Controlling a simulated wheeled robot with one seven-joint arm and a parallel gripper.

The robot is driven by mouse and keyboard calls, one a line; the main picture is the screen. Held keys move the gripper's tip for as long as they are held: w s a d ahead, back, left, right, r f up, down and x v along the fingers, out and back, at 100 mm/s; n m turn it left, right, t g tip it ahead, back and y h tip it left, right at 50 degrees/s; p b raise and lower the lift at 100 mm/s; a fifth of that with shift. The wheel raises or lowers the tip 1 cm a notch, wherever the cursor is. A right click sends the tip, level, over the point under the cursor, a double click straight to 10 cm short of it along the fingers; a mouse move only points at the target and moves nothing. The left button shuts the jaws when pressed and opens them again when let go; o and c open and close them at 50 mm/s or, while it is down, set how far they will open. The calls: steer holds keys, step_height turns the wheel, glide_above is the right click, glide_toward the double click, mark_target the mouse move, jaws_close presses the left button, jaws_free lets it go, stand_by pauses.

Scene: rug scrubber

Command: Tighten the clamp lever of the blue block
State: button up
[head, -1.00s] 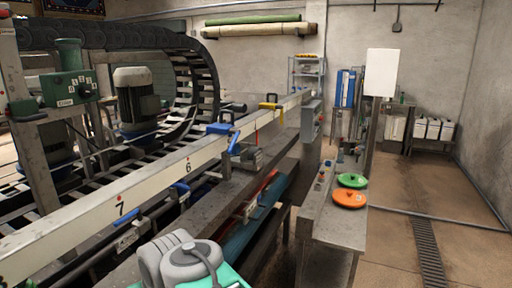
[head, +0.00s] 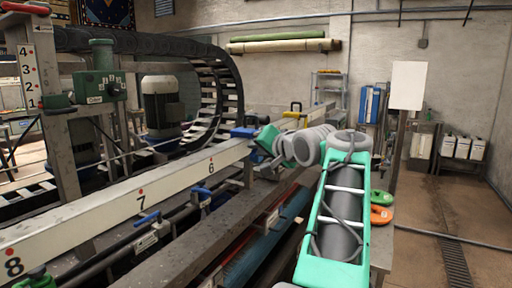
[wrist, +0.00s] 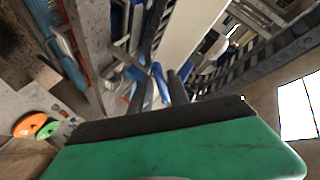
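The blue block (head: 243,132) sits on top of the long white numbered rail, past the number 6, in the head view. My gripper (head: 263,152) is at the end of my outstretched arm, close to the block on its near right side, and hides much of it. In the wrist view, the two dark fingers of my gripper (wrist: 158,87) stand apart. A blue lever (wrist: 157,72) shows between and beyond the fingertips. I cannot tell whether a finger touches it.
A yellow block (head: 295,108) sits farther along the rail. Blue handles (head: 148,218) stick out below the rail. The orange disc (head: 381,215) and green disc (head: 381,198) lie on a bench at the right. Open floor (head: 430,215) lies right of the bench.

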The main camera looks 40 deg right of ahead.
steer(key=shift+x, duration=0.9)
steer(key=shift+c, duration=0.2)
jaws_close()
stand_by(0.5)
